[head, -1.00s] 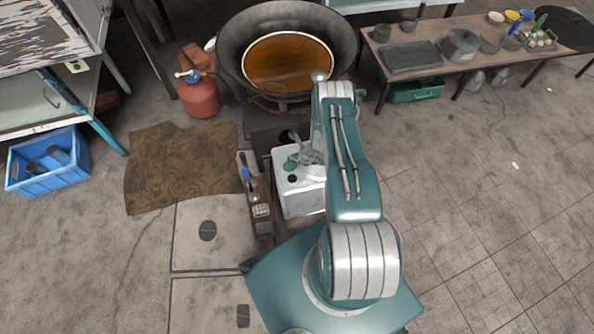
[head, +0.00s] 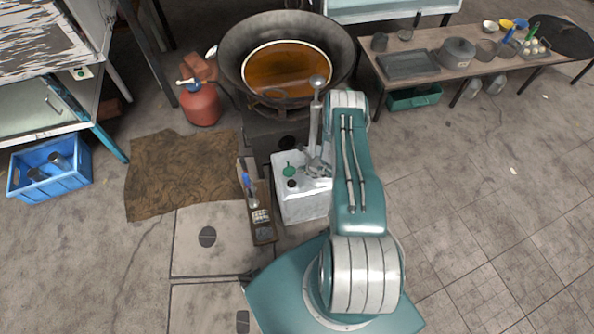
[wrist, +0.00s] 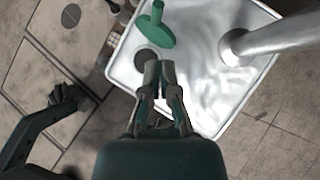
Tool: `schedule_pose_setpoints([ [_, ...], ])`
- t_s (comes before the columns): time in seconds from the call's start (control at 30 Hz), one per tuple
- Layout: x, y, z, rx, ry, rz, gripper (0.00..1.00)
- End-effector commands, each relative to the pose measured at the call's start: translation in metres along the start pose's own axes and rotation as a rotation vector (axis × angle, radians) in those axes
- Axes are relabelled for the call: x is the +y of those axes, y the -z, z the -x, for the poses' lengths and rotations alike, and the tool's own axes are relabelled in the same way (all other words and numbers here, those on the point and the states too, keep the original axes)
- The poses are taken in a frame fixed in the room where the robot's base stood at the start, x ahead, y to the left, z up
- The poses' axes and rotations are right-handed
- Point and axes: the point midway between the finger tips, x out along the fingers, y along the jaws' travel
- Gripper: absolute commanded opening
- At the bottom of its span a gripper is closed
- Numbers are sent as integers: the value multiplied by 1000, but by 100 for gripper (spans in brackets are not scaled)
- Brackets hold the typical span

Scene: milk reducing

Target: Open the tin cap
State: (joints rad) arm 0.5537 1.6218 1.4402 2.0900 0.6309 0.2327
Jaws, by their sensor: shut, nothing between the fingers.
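The white tin (head: 303,206) stands on the floor in front of the wok; its top also shows in the wrist view (wrist: 205,85). A green cap with a stem (head: 289,170) lies on the tin's top beside a dark round spot (head: 291,183) that looks like the opening. In the wrist view the green cap (wrist: 156,28) is just beyond the dark spot (wrist: 148,60). My gripper (wrist: 158,66) is shut and empty over the tin's top, beside the dark spot and apart from the cap. In the head view my gripper (head: 314,168) is right of the cap.
A silver tube (head: 316,115) rises close to my gripper, seemingly from the tin's top. A wok with amber liquid (head: 285,68) is behind. A narrow board with tools (head: 262,220) is left of the tin. A brown mat (head: 180,172) lies further left. Floor at right is clear.

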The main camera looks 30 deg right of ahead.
Motion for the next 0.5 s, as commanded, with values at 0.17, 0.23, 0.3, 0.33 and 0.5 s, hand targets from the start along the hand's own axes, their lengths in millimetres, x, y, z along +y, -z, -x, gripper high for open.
schedule_pose_setpoints([
  [0.17,-4,-7,21,-2,0,-2,0],
  [0.23,-6,-10,30,-3,0,-1,0],
  [0.3,-9,-12,39,-3,1,-2,0],
  [0.33,-9,-13,44,-3,1,-2,0],
  [0.5,-13,-22,72,-2,1,0,0],
])
